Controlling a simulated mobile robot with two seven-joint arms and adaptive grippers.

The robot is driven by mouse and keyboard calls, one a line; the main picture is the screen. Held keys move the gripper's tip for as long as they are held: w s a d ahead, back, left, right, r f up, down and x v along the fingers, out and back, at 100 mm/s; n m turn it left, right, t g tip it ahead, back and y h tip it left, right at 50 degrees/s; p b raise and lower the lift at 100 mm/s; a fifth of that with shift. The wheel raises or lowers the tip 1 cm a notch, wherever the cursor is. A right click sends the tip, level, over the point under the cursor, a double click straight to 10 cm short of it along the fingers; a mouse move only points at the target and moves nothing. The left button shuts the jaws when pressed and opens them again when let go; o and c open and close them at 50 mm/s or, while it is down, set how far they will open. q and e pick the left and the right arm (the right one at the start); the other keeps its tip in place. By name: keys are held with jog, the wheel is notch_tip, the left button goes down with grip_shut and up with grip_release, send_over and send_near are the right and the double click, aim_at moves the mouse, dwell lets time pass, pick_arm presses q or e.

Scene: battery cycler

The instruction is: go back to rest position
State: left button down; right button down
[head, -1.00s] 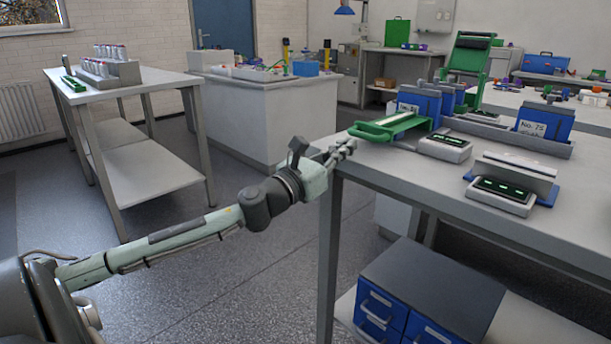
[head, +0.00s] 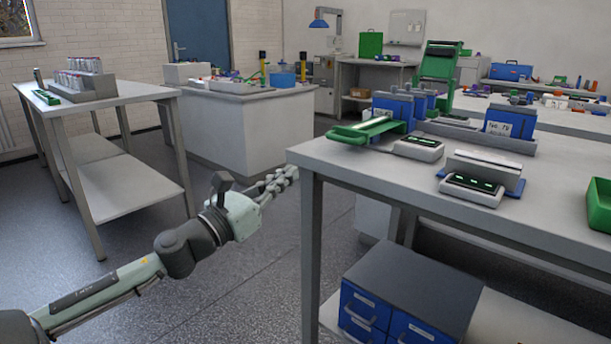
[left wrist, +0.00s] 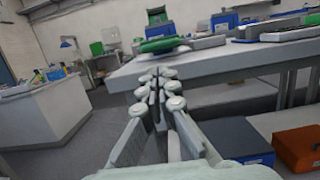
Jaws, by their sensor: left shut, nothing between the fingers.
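My left gripper (head: 284,180) is shut and empty. In the head view it is in the air just left of the near corner of the workbench (head: 400,172), apart from it. In the left wrist view its closed fingers (left wrist: 158,88) point toward the bench edge. A green-handled tray (head: 365,130) lies on the bench near that corner. My right gripper is not in view.
A blue drawer cabinet (head: 410,290) stands on the shelf under the bench. A side table with vials (head: 135,92) is at left, and a white island bench (head: 245,120) stands behind. The floor between them is clear. An orange box (left wrist: 298,148) shows in the left wrist view.

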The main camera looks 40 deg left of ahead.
pick_arm(q)
jog(key=shift+s, duration=0.1)
